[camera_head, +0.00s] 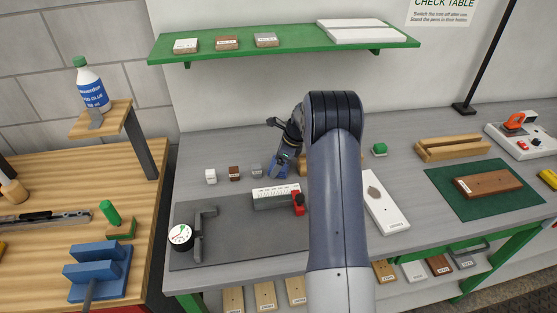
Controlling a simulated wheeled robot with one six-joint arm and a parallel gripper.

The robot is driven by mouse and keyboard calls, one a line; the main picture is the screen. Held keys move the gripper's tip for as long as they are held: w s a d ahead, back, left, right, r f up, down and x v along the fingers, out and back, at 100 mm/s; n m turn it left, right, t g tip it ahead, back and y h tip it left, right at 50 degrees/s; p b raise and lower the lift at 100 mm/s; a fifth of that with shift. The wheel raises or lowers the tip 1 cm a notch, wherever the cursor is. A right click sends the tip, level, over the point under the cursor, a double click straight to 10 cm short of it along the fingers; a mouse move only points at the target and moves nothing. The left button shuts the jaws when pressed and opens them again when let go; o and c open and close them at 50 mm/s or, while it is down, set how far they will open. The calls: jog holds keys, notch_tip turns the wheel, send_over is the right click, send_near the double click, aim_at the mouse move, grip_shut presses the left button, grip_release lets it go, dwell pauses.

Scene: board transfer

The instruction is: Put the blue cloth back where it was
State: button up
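A small blue patch (281,168), which looks like the blue cloth, shows at the back middle of the grey table, just below my gripper. It is small and partly covered, so I cannot tell if it lies on the table or is between the fingers. My gripper (278,172) points down at it, left of my arm. The fingers are dark and tiny here, and their gap is not clear. My arm hides the table behind and to the right of the gripper.
Small white, brown and grey blocks (234,173) stand left of my gripper. A dark mat (225,250) with a dial gauge and a white scale piece (275,196) lies in front. A white board (386,205) lies right of my arm. A green shelf (290,40) hangs above.

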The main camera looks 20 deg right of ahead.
jog(key=shift+f, duration=0.2)
jog(key=o, duration=0.9)
jog(key=shift+r, duration=0.1)
jog(key=b+v, duration=0.1)
jog(key=v, duration=1.1)
jog(key=shift+r+b, duration=0.2)
jog(key=shift+b, duration=0.2)
